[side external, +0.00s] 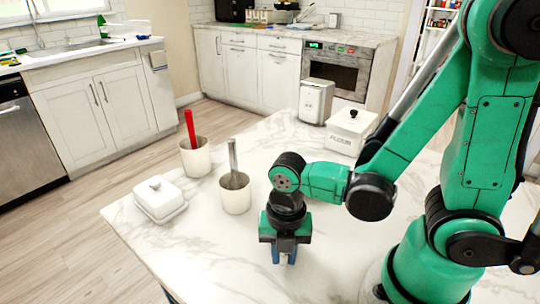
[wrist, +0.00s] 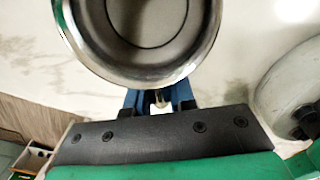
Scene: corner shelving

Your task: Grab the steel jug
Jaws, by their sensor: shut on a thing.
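The steel jug (wrist: 150,75) fills the top of the wrist view, seen from above as a shiny round rim around a grey, empty-looking inside. My gripper (wrist: 158,101) is just below the rim there, its blue fingers shut on a small pale part at the jug's near side, probably its handle. In the side external view, my gripper (side external: 284,256) points down over the near part of the marble table. The jug cannot be made out in that view, and how far it is from the tabletop cannot be told.
On the marble table (side external: 335,265), a white pot with a steel utensil (side external: 236,197) stands close behind my gripper. A pot with a red utensil (side external: 195,158) and a white lidded dish (side external: 159,200) are to the left. A flour canister (side external: 350,134) and a white box (side external: 316,101) stand behind.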

